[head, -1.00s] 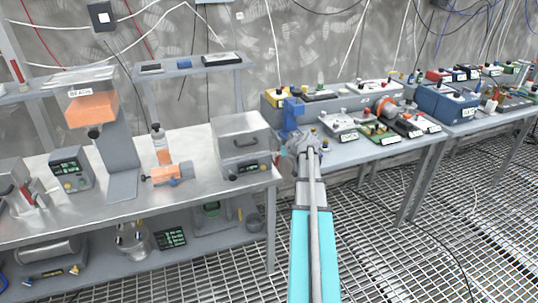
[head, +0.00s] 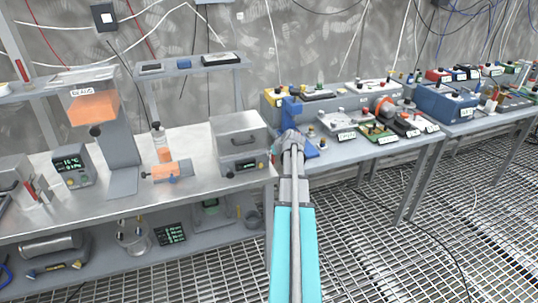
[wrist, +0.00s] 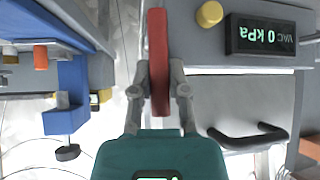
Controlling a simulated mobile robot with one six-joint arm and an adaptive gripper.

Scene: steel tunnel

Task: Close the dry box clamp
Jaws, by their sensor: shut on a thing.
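The dry box is a grey metal box (head: 238,135) with a front handle, on the right end of the left steel bench. In the wrist view its front face (wrist: 235,95) shows upside down, with a black handle (wrist: 248,135), a yellow knob (wrist: 210,14) and a display reading VAC 0 kPa (wrist: 262,37). A red clamp lever (wrist: 158,40) stands beside the box's side. My gripper (wrist: 159,88) is shut on the red lever, one finger on each side. In the head view my gripper (head: 291,140) is just right of the box and hides the lever.
A blue bracket (wrist: 70,100) stands close on the other side of my gripper in the wrist view. A second bench with several instruments (head: 385,120) lies to the right.

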